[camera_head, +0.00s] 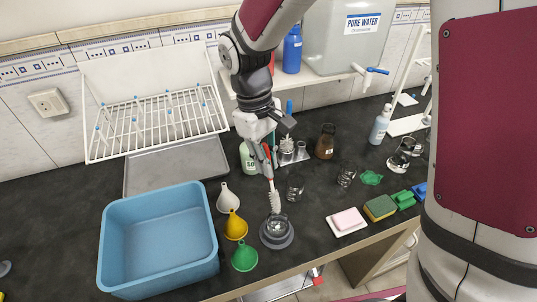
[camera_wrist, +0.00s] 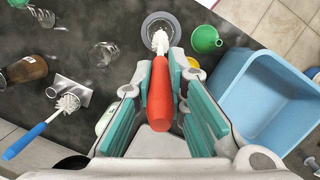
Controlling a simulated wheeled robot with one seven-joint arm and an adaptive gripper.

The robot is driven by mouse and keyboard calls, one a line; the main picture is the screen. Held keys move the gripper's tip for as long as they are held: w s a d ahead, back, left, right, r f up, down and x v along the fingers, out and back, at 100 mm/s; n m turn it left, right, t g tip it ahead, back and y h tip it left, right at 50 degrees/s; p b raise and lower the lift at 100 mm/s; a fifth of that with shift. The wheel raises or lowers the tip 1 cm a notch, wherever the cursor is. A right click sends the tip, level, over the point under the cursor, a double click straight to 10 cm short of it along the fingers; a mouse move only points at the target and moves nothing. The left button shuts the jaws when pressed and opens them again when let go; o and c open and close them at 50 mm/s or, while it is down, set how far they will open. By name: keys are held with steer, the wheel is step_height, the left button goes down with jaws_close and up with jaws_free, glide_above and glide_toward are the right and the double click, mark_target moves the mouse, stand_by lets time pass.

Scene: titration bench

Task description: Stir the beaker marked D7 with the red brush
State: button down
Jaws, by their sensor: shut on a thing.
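My gripper (camera_head: 262,148) is shut on the red-handled brush, whose red handle (camera_wrist: 161,92) lies between the teal finger pads in the wrist view. The brush's white bristle head (camera_head: 274,200) points down at a glass beaker (camera_head: 277,223) standing on a dark round base (camera_head: 277,238). In the wrist view the bristle head (camera_wrist: 160,41) shows over the round base (camera_wrist: 148,22). I cannot tell whether the bristles are inside the beaker. I cannot read a D7 mark on any beaker.
A blue basin (camera_head: 158,238) stands left, with white, yellow and green funnels (camera_head: 245,255) beside it. Other glass beakers (camera_head: 295,187) stand right of the brush. A blue-handled brush (camera_wrist: 40,128) and brown bottle (camera_head: 326,141) stand behind. A soap dish (camera_head: 346,222) and sponge (camera_head: 380,208) lie right.

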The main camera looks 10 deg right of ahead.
step_height(320, 180, down, 10)
steer(key=b, duration=0.3)
steer(key=shift+s+d+f, duration=0.25)
steer(key=shift+s+d, duration=0.05)
steer(key=shift+d, duration=0.05)
stand_by(0.6)
stand_by(0.4)
